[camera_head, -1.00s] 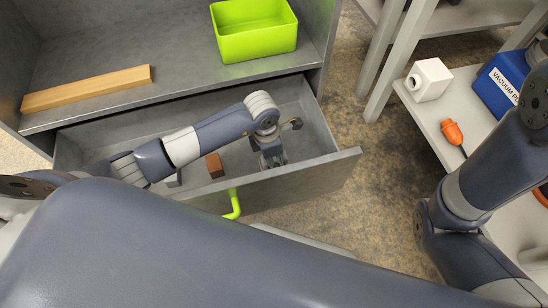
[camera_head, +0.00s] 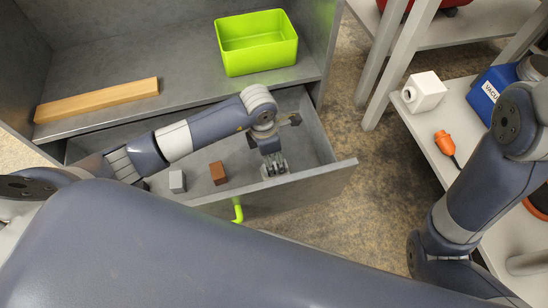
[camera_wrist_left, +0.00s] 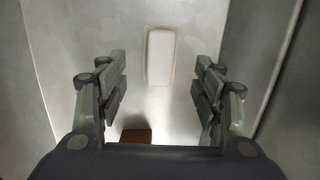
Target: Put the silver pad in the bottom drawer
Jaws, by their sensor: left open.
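The drawer (camera_head: 325,170) under the grey cabinet is pulled out, with a green handle (camera_head: 237,209) on its front. A pale, rounded rectangular pad (camera_wrist_left: 160,56), likely the silver pad, lies flat on the drawer floor in the left wrist view, apart from the fingers. I cannot make it out in the head view. My left gripper (camera_head: 273,165) points down inside the drawer near its front wall. Its fingers (camera_wrist_left: 160,95) are spread, with nothing held. My right gripper is out of view.
A brown block (camera_head: 217,172) and a small grey block (camera_head: 177,181) sit in the drawer, left of the gripper. A green bin (camera_head: 256,62) and wooden bar (camera_head: 97,100) lie on the shelf above.

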